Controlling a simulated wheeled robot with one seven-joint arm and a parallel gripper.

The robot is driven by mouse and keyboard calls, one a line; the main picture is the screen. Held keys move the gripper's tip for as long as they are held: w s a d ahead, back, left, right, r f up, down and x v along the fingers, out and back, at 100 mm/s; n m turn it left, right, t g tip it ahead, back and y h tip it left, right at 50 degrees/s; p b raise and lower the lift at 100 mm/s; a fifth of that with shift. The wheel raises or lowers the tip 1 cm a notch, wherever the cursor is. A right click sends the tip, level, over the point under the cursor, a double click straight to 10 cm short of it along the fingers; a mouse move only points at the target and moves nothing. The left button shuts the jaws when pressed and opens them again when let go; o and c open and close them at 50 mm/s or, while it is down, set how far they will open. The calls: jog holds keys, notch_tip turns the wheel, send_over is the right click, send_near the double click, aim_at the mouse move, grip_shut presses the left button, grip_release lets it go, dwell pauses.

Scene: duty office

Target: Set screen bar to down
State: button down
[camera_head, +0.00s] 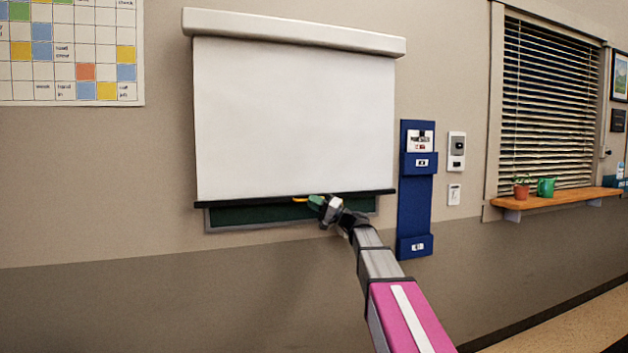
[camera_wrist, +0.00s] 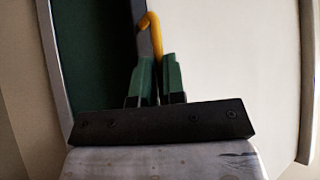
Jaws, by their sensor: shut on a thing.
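The white projection screen (camera_head: 295,115) hangs from its housing (camera_head: 295,32) on the wall, pulled most of the way over a green board (camera_head: 262,214). Its dark screen bar (camera_head: 250,202) runs along the lower edge, with a strip of the board showing below. My gripper (camera_head: 308,201) is at the middle of the bar, shut on the yellow pull hook (camera_head: 299,200). In the wrist view the green fingers (camera_wrist: 158,82) close around the yellow hook (camera_wrist: 151,38), whose bent end sticks out beyond them beside the dark bar (camera_wrist: 140,15).
A blue wall holder (camera_head: 416,190) hangs just right of the screen. A wooden shelf (camera_head: 555,201) with a potted plant (camera_head: 521,189) and a green mug (camera_head: 546,187) sits under the window blind (camera_head: 548,105). The wall below the board is clear.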

notch_tip(320, 180, down, 8)
jog(key=shift+f, duration=0.15)
dwell(0.4)
jog(key=c, duration=1.2)
grip_release()
jog(key=v, duration=1)
jog(key=shift+s+d, duration=0.15)
jog(key=shift+d, duration=0.2)
jog(key=shift+f, duration=0.2)
